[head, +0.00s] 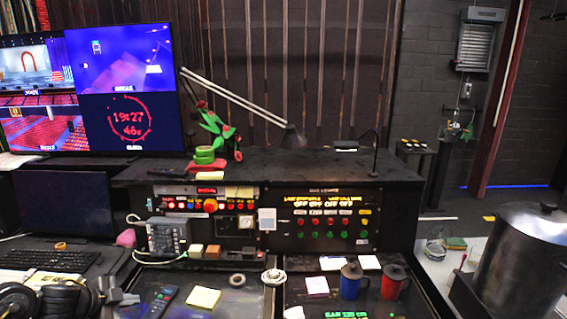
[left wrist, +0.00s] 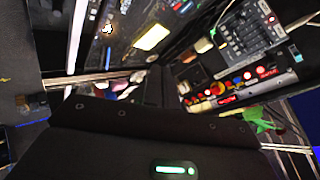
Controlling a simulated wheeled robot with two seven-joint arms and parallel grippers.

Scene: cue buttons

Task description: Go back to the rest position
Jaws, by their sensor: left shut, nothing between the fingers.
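My left gripper (head: 122,296) is low at the left of the head view, over the desk's front, between the headphones and a black remote. It is shut and empty, apart from the buttons. The cue panel (head: 322,245) has rows of lit red and green buttons under yellow lettering. Left of it is a panel with a large red button (head: 210,206). In the left wrist view a black housing with a green light (left wrist: 175,169) fills the lower middle, and the red-button panel (left wrist: 237,84) shows tilted at the right. My right gripper is not in view.
Black headphones (head: 66,299), a keyboard (head: 50,259) and a remote (head: 161,301) lie on the left. A yellow note pad (head: 204,298), a blue mug (head: 350,283) and a red mug (head: 393,284) stand at the front. A large lidded pot (head: 520,262) is at the right.

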